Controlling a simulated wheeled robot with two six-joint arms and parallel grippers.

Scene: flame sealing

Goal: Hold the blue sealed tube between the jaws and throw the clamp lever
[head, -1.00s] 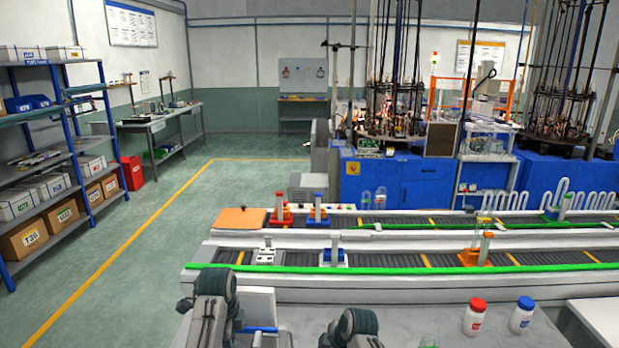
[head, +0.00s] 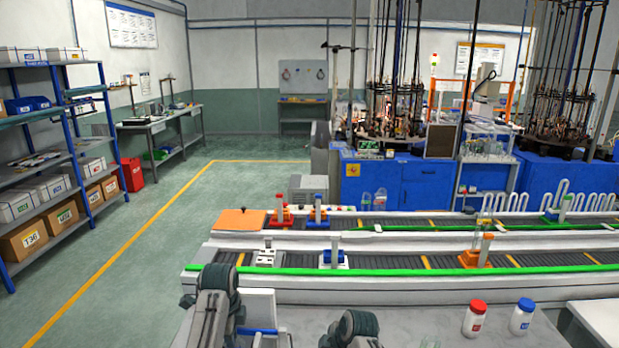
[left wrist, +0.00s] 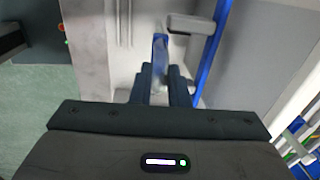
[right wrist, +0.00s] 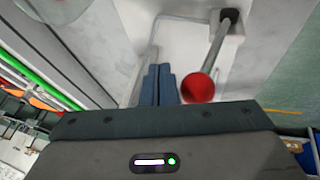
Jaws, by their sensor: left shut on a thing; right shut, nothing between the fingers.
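In the left wrist view, my left gripper (left wrist: 160,78) is shut on the blue tube (left wrist: 160,48). The tube shows as a narrow blue strip between and beyond the fingertips. A grey block (left wrist: 190,24) is just right of it. In the right wrist view, my right gripper (right wrist: 158,72) is shut and empty. The clamp lever, a grey rod (right wrist: 217,45) with a red ball knob (right wrist: 198,88), is right of its fingers. Whether they touch the knob is unclear. In the head view, neither set of fingertips shows clearly.
A blue bar (left wrist: 215,55) stands right of the tube in the left wrist view. In the head view, a red-capped bottle (head: 475,319) and a blue-capped bottle (head: 521,317) stand on the grey bench at right. A conveyor (head: 380,260) runs behind the bench.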

